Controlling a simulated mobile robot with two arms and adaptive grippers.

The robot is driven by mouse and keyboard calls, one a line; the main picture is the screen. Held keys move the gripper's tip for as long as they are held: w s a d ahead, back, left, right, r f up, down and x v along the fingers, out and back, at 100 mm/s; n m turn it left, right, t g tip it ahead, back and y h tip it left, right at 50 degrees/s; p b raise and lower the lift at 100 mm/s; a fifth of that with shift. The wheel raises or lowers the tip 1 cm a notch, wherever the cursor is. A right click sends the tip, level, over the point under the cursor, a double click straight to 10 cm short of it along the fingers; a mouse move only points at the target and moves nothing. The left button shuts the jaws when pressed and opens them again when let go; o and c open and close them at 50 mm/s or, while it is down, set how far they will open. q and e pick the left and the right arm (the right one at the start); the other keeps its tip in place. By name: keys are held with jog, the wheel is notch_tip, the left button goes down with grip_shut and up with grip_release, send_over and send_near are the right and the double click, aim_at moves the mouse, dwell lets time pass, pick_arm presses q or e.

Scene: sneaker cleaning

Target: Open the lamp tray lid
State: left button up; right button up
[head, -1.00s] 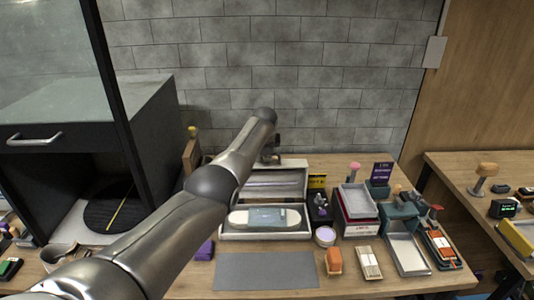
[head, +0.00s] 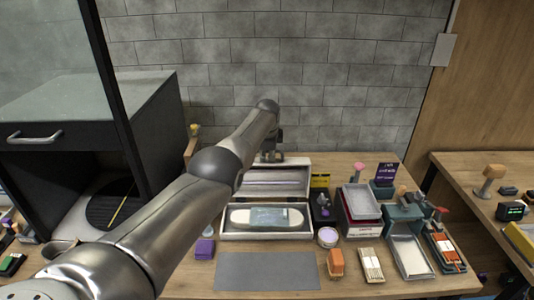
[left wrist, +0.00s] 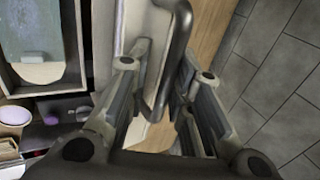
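The lamp tray (head: 268,236) is a pale box at the back middle of the table, holding a pale oblong piece with a grey-green panel. Its lid (head: 304,177) stands raised at the rear, with long pale tubes on its inner side. My left gripper (head: 272,155) is at the lid's rear top edge, partly hidden by my arm. In the left wrist view, a dark bar handle (left wrist: 181,35) on the lid runs between the spread fingers of my left gripper (left wrist: 168,72). I cannot tell whether the fingers touch it. My right gripper is out of view.
A grey mat (head: 267,271) lies in front of the tray. A purple block (head: 204,249) is at its left; an orange block (head: 336,262), a round pot (head: 327,237) and a metal tray (head: 410,257) are at the right. A brick wall (head: 330,90) stands close behind.

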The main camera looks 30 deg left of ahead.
pick_arm(q)
jog(key=shift+o, duration=0.5)
jog(key=shift+s+d+r, duration=0.1)
jog(key=shift+s+r, duration=0.1)
jog(key=shift+r, duration=0.35)
jog(key=v, duration=1.1)
jog(key=shift+d+f, duration=0.1)
jog(key=shift+f, duration=0.05)
